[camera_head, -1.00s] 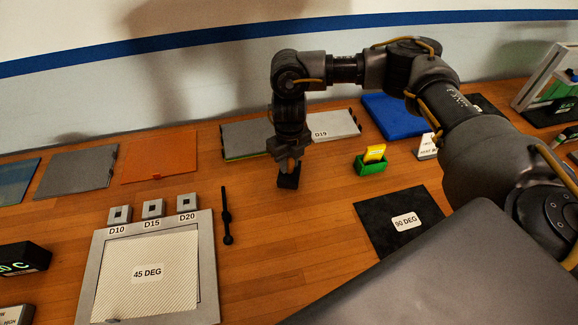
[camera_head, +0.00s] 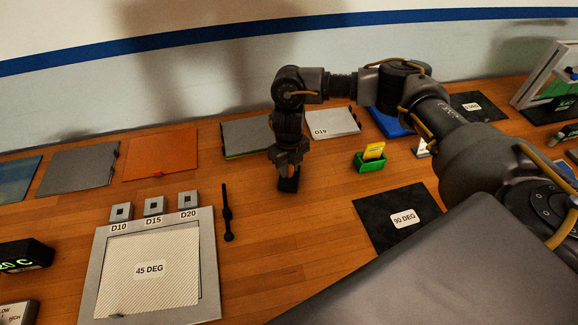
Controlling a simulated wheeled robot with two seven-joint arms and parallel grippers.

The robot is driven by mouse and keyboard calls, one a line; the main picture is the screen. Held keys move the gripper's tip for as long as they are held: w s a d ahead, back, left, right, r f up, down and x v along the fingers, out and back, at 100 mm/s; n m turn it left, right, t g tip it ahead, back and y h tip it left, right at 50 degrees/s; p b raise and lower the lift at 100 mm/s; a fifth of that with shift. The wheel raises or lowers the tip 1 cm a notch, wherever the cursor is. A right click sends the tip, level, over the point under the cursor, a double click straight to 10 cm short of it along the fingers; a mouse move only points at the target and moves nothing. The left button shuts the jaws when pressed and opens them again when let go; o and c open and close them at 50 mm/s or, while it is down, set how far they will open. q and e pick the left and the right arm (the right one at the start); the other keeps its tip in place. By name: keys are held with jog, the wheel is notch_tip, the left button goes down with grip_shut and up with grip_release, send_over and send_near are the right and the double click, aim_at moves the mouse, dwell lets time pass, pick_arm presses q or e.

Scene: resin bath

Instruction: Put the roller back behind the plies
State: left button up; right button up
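A thin black tool (camera_head: 227,212), which looks like the roller, lies on the wooden table just right of the grey framed tray (camera_head: 207,252). Its long axis points away from me. A pale ply marked 45 DEG (camera_head: 150,290) lies in the tray. A black ply marked 90 DEG (camera_head: 378,222) lies flat to the right. My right gripper (camera_head: 288,183) points down over the table, right of the black tool and apart from it. Its dark tips run together, so I cannot tell whether it is open or holds something. My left gripper is out of view.
Small blocks D10 (camera_head: 121,212), D15 (camera_head: 153,206) and D20 (camera_head: 187,200) stand behind the tray. Orange (camera_head: 160,153) and grey (camera_head: 78,168) sheets lie further back. A green holder (camera_head: 369,164) with a yellow item stands right of the gripper. Bare table lies in front of the gripper.

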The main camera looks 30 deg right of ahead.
jog(key=o, duration=0.4)
jog(key=shift+r+p, duration=0.3)
jog(key=shift+r, duration=0.05)
jog(key=shift+w+r, duration=0.1)
jog(key=shift+r, duration=0.25)
notch_tip(320, 180, up, 10)
jog(key=shift+b, duration=1.15)
jog(key=shift+r, duration=0.5)
